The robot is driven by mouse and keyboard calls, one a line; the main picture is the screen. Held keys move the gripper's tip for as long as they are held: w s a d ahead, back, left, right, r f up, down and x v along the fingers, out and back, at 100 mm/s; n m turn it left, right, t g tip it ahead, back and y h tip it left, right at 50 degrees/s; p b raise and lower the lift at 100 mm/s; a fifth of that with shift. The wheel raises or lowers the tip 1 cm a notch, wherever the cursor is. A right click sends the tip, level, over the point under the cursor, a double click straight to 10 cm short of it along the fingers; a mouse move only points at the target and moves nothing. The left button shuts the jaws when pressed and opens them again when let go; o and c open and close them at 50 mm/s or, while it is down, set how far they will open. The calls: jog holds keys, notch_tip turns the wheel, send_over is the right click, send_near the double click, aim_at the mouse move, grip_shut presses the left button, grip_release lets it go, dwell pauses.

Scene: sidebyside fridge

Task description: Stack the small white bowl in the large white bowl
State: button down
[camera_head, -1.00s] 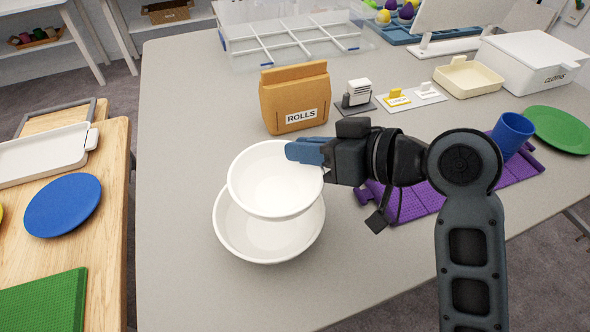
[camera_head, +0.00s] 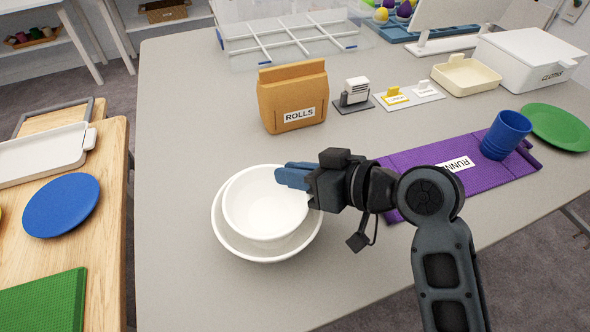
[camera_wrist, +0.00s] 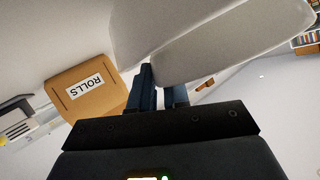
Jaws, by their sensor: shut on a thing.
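The small white bowl (camera_head: 262,203) is upright inside the outline of the large white bowl (camera_head: 232,240) in the head view. The large bowl stands on the grey table. My gripper (camera_head: 290,176) is shut on the small bowl's right rim, its blue fingers reaching in from the right. In the wrist view my gripper (camera_wrist: 162,92) has its fingers around the wall of the small bowl (camera_wrist: 222,42). Whether the small bowl's base touches the large bowl is hidden.
A brown ROLLS bag (camera_head: 293,96) stands behind the bowls. A purple runner (camera_head: 435,172) with a blue cup (camera_head: 506,135) lies to the right, beside a green plate (camera_head: 557,127). A clear divided tray (camera_head: 290,40) is at the back. The table left and front of the bowls is clear.

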jog(key=shift+f, duration=0.4)
jog(key=c, duration=1.4)
grip_release()
jog(key=shift+r, duration=0.2)
jog(key=v, duration=1.2)
jog(key=shift+r, duration=0.4)
jog(key=shift+d, duration=0.15)
